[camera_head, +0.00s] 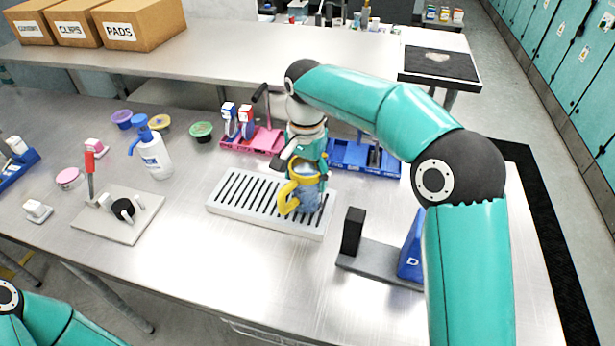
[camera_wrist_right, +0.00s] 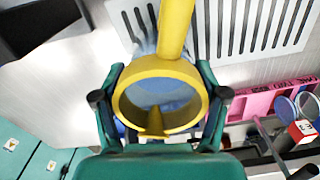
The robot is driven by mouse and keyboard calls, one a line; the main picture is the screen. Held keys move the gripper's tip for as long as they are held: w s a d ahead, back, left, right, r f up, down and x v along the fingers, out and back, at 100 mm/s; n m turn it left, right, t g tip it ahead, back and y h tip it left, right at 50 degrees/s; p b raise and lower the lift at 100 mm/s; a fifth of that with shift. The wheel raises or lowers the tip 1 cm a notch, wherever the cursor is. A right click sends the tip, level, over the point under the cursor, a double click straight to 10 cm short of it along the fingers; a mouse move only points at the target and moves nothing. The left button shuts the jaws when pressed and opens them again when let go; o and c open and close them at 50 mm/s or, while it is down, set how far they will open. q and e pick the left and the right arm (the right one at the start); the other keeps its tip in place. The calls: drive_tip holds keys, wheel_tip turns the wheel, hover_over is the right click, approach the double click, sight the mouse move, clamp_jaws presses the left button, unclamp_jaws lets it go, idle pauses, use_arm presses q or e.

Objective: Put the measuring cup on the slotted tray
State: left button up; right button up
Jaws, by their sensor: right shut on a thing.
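The measuring cup (camera_head: 305,186) has a clear bluish body with a yellow rim and a yellow handle. My right gripper (camera_head: 306,160) is shut on it and holds it upright over the right part of the slotted tray (camera_head: 225,209). I cannot tell whether the cup's base touches the tray. In the right wrist view the cup's yellow rim (camera_wrist_right: 122,100) sits between the two fingers of my right gripper (camera_wrist_right: 160,100), and the handle points toward the slotted tray (camera_wrist_right: 225,55). My left arm shows at the lower left, but its gripper is out of view.
A pink bin (camera_head: 262,141) and a blue bin (camera_head: 350,158) stand behind the tray. A grey stand with a blue block (camera_head: 412,250) is at the right front.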

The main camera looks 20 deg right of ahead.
drive_tip(key=shift+f, duration=0.25)
drive_tip(key=shift+f, duration=0.15)
drive_tip(key=o, duration=1.3)
wheel_tip(320, 180, up, 12)
drive_tip(key=shift+r+p, duration=0.2)
drive_tip(key=shift+p, duration=0.7)
